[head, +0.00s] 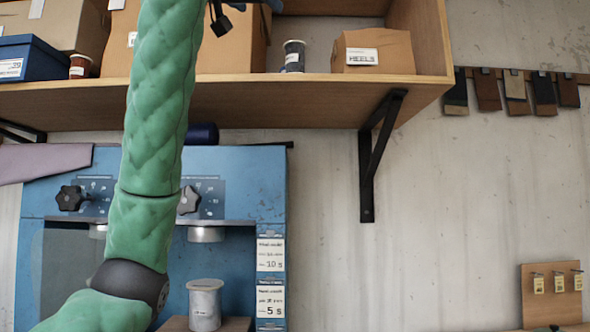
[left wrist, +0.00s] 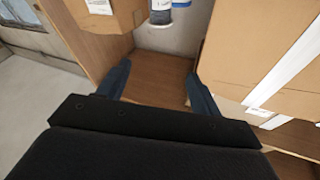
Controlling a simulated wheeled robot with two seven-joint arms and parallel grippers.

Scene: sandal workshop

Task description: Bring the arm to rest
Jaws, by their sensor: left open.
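My left arm, covered in green quilted sleeve, rises through the left half of the head view. My left gripper (head: 221,19) shows as a dark part at the top edge, in front of the cardboard boxes on the shelf; most of it is cut off or hidden. In the left wrist view its two blue fingers (left wrist: 158,70) stand apart with nothing between them but the wooden shelf behind. My right gripper is not in view.
The wooden shelf (head: 330,88) holds a grey jar (head: 293,57), a box labelled HEELS (head: 373,51) and a blue box (head: 30,60). Below stands a blue machine (head: 235,180) with knobs and a metal cup (head: 205,305). The wall right of the bracket (head: 367,170) is mostly bare.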

